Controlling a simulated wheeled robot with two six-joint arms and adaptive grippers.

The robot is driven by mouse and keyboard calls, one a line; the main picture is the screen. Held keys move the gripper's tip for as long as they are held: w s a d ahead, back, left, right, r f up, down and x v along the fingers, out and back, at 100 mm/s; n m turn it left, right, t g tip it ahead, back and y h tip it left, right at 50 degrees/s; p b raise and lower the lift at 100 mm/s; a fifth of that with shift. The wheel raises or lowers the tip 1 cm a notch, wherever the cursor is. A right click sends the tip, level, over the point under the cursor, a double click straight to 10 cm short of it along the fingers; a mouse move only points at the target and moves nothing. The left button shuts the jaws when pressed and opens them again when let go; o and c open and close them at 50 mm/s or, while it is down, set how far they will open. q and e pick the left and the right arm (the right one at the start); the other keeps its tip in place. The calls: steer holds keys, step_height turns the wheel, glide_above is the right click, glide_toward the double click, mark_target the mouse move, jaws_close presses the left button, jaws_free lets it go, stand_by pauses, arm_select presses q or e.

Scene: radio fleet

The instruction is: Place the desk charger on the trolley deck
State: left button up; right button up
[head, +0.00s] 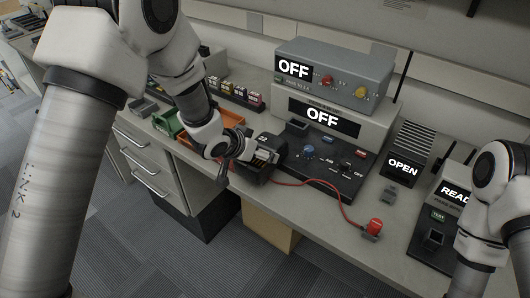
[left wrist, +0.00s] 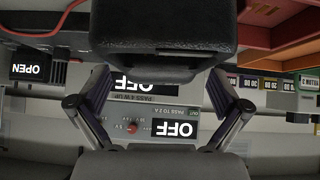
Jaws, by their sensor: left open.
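A black box with a number label and a slotted top, which looks like the desk charger (head: 266,146), sits at the bench's front edge in the head view. My left gripper (head: 233,158) is at its left side, partly hidden by its own wrist. In the left wrist view, a large black body, apparently the same box (left wrist: 160,35), fills the top middle. The open fingers of my left gripper (left wrist: 160,82) stand either side of its lower part; I cannot tell whether they touch it. My right arm shows at the right edge, its gripper out of frame. I cannot make out the trolley deck.
A grey radio unit (head: 345,72) marked OFF stands on a larger OFF console (head: 335,118) behind. Orange (head: 198,133) and green (head: 166,121) bins lie left.

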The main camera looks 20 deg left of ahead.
arm_select(q)
steer(key=x, duration=0.4)
steer(key=shift+w+f, duration=0.1)
steer(key=shift+w, duration=0.05)
steer(key=shift+s+a+r, duration=0.1)
steer(key=shift+s+r, duration=0.1)
steer(key=shift+s, duration=0.05)
steer(key=shift+c, duration=0.4)
steer(key=c, duration=1.1)
